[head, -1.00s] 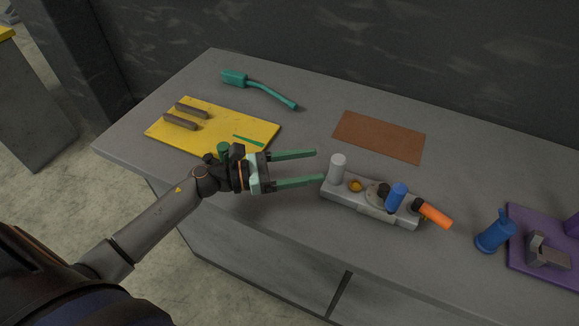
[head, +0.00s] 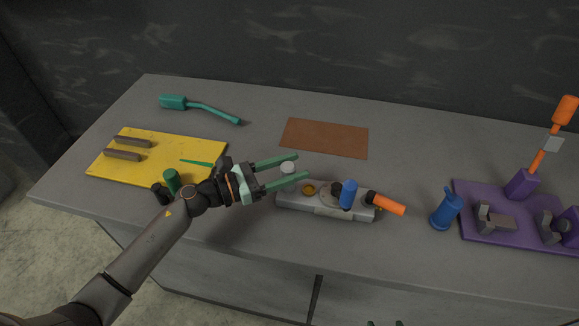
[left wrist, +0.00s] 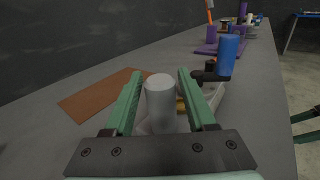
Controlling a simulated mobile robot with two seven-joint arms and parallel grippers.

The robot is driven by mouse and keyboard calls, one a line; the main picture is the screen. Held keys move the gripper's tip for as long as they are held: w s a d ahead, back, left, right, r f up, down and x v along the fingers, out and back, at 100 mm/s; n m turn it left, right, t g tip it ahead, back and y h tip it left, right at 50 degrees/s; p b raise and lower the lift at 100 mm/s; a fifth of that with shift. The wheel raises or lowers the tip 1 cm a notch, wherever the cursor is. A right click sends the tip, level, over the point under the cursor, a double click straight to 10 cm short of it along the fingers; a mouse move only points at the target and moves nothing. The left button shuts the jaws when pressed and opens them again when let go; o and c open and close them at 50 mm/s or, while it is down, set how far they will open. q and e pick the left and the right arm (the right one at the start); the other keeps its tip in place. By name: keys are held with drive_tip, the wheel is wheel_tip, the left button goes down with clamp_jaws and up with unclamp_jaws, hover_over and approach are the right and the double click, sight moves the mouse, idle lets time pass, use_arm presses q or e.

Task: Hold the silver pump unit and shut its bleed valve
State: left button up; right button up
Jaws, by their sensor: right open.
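The silver pump unit (head: 330,208) lies on the grey bench, a long body with a pale grey upright cylinder (head: 288,167) at its left end. It also carries a brass cap (head: 309,189), a blue upright cylinder (head: 348,195) and an orange handle (head: 388,204) sticking out to the right. Which part is the bleed valve I cannot tell. My left gripper (head: 303,167) is open, its green fingers on either side of the grey cylinder. The left wrist view shows that cylinder (left wrist: 160,102) between the fingers. My right gripper (left wrist: 294,127) shows only as green fingers at the right edge there, apart from the pump.
A yellow board (head: 185,153) with dark bars lies left, near a green cylinder (head: 171,181). A teal tool (head: 205,109) and brown mat (head: 325,138) lie behind. A blue bottle (head: 446,209) and purple board (head: 470,234) with fixtures stand right.

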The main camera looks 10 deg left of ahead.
use_arm(q)
clamp_jaws()
idle(1.0)
drive_tip(key=shift+o, duration=0.2)
unclamp_jaws()
drive_tip(key=shift+c, duration=0.2)
clamp_jaws()
idle(2.0)
